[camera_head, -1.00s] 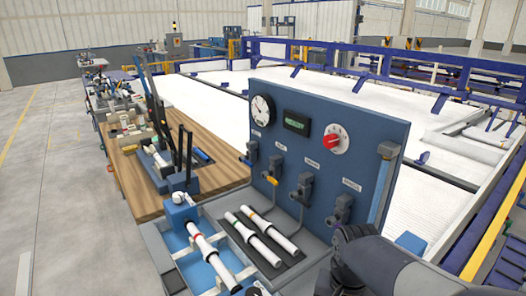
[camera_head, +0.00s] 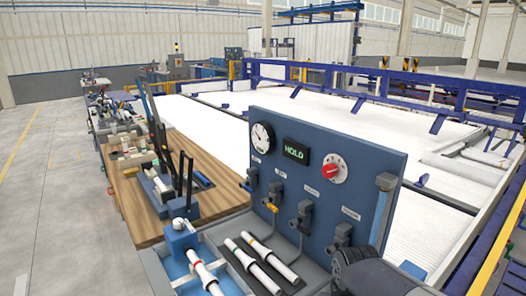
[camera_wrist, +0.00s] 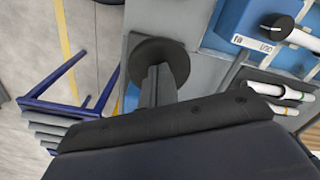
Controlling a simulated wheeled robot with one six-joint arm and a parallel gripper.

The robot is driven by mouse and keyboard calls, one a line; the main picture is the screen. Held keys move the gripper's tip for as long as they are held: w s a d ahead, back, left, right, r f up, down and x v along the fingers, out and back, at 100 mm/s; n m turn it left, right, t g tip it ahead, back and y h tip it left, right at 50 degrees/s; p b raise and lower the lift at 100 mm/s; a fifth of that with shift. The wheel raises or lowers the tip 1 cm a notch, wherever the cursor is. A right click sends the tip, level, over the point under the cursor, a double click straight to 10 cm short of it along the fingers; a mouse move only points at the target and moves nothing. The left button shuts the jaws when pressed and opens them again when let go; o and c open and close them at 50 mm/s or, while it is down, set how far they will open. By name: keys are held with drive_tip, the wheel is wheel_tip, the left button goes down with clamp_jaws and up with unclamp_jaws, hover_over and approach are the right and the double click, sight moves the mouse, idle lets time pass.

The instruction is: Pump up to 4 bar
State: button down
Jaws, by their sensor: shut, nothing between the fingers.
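The blue test panel (camera_head: 330,215) carries a round white gauge (camera_head: 262,136), a display (camera_head: 296,151) reading HOLD in green, and a red selector knob (camera_head: 332,168). The gauge's value is too small to read. Several dark valve levers sit below; one has a yellow handle (camera_head: 270,208). My gripper (camera_wrist: 152,88) is shut and empty in the wrist view, in front of a round dark disc (camera_wrist: 172,55) on a grey surface. I cannot tell whether it touches the disc. The head view shows only part of my arm, at lower right; the fingers are hidden.
A wooden worktop (camera_head: 215,210) with tools stands left. Blue rails stand behind.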

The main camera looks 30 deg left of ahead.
drive_tip(key=shift+w+d+f+b, duration=0.1)
drive_tip(key=shift+f+b, duration=0.9)
drive_tip(key=shift+f, duration=0.6)
drive_tip(key=shift+w+f+b, duration=0.1)
drive_tip(key=shift+f+b, duration=0.9)
drive_tip(key=shift+f, duration=0.75)
drive_tip(key=r+p, duration=0.4)
drive_tip(key=r, duration=0.1)
drive_tip(key=s+r+p, duration=0.1)
drive_tip(key=r+p, duration=0.2)
drive_tip(key=shift+a+r, duration=0.2)
drive_tip(key=shift+r, duration=0.05)
drive_tip(key=shift+w, duration=0.1)
wheel_tip(320, 180, up, 6)
drive_tip(key=p, duration=0.4)
drive_tip(key=shift+f, duration=0.2)
